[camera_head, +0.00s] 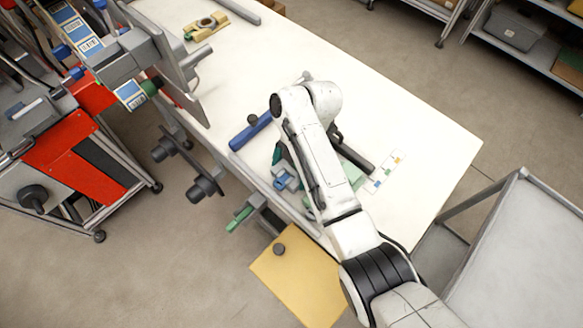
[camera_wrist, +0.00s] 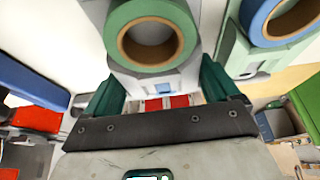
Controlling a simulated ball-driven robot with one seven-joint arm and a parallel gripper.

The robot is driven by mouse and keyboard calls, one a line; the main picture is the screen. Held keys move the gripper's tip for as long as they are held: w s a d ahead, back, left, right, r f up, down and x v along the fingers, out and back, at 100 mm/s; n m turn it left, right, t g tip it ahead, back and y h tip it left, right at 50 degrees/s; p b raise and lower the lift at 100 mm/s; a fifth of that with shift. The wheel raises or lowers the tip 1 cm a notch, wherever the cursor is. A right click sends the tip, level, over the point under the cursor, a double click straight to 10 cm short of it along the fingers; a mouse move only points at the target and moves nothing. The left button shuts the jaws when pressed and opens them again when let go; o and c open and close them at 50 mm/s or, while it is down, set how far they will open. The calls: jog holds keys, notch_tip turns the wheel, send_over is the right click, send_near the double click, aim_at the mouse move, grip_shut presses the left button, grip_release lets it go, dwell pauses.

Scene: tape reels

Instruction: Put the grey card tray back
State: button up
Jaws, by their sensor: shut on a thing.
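My gripper (camera_wrist: 162,90) fills the lower part of the wrist view, with dark green fingers on either side of a grey piece (camera_wrist: 182,80). The fingers are shut on this grey piece, which carries a small blue square. I cannot tell whether it is the grey card tray; most of it is hidden. A green tape reel (camera_wrist: 150,30) with a brown core sits just beyond the fingers, against the grey piece. In the head view my arm covers most of the gripper; a teal part shows at its left.
A blue tape reel (camera_wrist: 282,18) is close at the right. On the white table (camera_head: 400,115) lie a blue bar (camera_head: 250,131), a dark bar (camera_head: 352,156) and a labelled card (camera_head: 387,171).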

jog(key=shift+f, duration=0.35)
jog(key=shift+f, duration=0.1)
jog(key=o, duration=0.9)
jog(key=p+v, duration=0.3)
jog(key=v, duration=0.9)
jog(key=shift+p, duration=0.35)
